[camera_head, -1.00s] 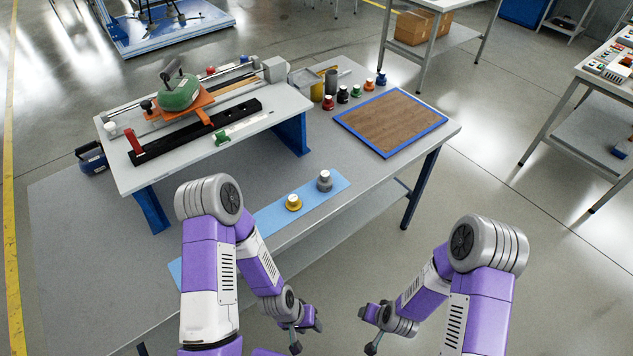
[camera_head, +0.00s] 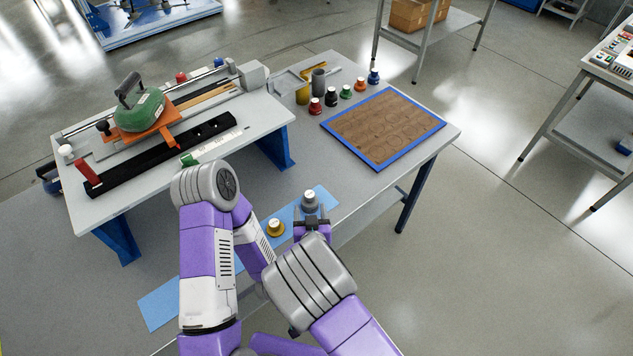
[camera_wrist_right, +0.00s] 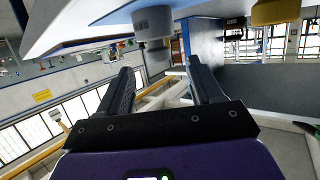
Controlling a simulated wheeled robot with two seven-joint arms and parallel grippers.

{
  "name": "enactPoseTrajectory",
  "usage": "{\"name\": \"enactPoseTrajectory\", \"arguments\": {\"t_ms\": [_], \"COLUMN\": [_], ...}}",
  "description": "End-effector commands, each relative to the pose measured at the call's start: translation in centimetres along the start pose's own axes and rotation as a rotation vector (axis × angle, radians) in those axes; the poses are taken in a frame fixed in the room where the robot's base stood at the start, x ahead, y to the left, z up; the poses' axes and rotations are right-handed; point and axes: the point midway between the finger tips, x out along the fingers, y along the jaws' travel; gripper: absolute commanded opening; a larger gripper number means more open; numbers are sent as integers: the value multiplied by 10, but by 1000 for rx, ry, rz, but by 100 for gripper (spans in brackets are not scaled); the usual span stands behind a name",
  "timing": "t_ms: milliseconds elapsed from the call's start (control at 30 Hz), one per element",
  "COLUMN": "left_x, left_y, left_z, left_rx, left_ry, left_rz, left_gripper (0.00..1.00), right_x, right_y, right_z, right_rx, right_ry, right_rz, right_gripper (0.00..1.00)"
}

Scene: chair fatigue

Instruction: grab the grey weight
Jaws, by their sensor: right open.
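The grey weight (camera_head: 310,202) stands upright near the far end of a light blue mat (camera_head: 164,301) on the table. My right gripper (camera_head: 312,221) is open, on the near side of the weight. In the right wrist view, the grey weight (camera_wrist_right: 153,24) shows above and beyond the spread fingers of my right gripper (camera_wrist_right: 160,70), apart from them with nothing between the fingers. A yellow weight (camera_head: 275,228) stands on the mat to the left of the grey one, and also shows in the wrist view (camera_wrist_right: 275,11). My left gripper is hidden behind my arms.
A raised bench (camera_head: 75,208) with a green-topped rig (camera_head: 140,110) stands at the left. The table top between bench and board is clear.

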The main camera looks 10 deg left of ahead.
Motion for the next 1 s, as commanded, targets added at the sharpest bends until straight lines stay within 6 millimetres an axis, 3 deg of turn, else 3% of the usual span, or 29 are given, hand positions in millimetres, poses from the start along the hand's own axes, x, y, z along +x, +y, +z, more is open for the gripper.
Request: {"name": "enactPoseTrajectory", "arguments": {"t_ms": [367, 700, 1000], "left_x": [0, 0, 0], "left_y": [0, 0, 0], "left_z": [2, 2, 2], "left_rx": [-1, -1, -1], "left_ry": [-4, -3, -3], "left_rz": [0, 0, 0], "left_gripper": [43, 43, 43], "right_x": [30, 72, 75], "right_y": [0, 4, 4], "right_z": [-2, -4, -4], "right_rx": [-1, -1, -1], "right_ry": [4, 3, 2], "right_rz": [-4, -5, -5], "right_gripper": [65, 65, 65]}}
